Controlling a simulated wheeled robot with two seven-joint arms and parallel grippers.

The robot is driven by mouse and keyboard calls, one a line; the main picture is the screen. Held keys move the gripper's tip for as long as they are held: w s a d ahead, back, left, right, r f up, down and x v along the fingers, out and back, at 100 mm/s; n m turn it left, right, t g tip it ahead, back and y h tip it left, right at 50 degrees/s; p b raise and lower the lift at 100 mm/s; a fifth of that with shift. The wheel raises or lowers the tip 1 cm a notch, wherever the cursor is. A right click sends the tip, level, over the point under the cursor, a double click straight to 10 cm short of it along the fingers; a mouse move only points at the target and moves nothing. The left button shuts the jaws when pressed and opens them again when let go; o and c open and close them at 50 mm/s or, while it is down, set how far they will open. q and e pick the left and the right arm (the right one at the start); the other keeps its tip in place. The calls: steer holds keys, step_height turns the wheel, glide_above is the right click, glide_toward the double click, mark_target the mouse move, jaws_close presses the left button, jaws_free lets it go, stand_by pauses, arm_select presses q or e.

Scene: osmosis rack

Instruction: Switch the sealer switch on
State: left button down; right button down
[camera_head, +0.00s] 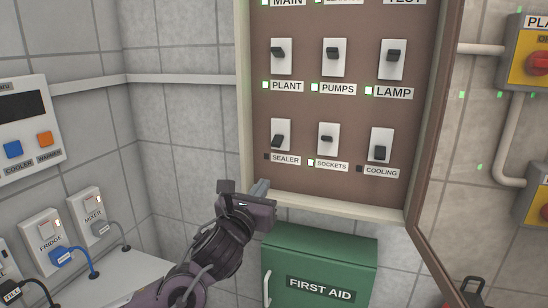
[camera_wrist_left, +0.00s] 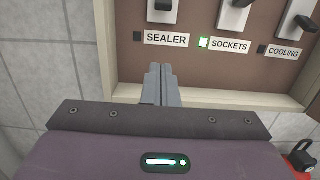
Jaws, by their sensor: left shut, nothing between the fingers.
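The sealer switch (camera_head: 279,139) is a white plate with a black lever in the bottom row of the brown panel, at its left end. Its lever points down, and the small indicator by its SEALER label (camera_head: 286,159) is dark. In the left wrist view, the lower part of the sealer switch (camera_wrist_left: 162,8) shows at the top edge above its label. My left gripper (camera_head: 262,187) is shut and empty, just below the sealer label near the panel's lower frame. Its fingertips (camera_wrist_left: 161,70) point at the panel beneath the label. My right gripper is out of view.
The sockets switch (camera_head: 327,139) and cooling switch (camera_head: 381,146) are to the right in the same row. The plant switch (camera_head: 281,57) is above. A green first aid box (camera_head: 322,254) hangs below the panel's wooden frame (camera_head: 325,206). The panel door stands open at right.

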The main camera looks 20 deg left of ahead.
mark_target(277, 142)
arm_select(q)
steer(key=w+p, duration=0.1)
steer(key=w, duration=0.2)
steer(key=w+r+p, duration=0.1)
steer(key=w+p, duration=0.1)
steer(key=w, duration=0.1)
steer(key=w+p, duration=0.1)
steer(key=w, duration=0.3)
steer(key=shift+d+r+p, duration=0.2)
steer(key=shift+p, duration=0.1)
steer(key=s+r+p, duration=0.1)
steer(key=r+p, duration=0.1)
steer(key=r, duration=0.1)
steer(key=shift+s+r, duration=0.1)
steer(key=shift+s, duration=0.3)
steer(key=shift+w, duration=0.1)
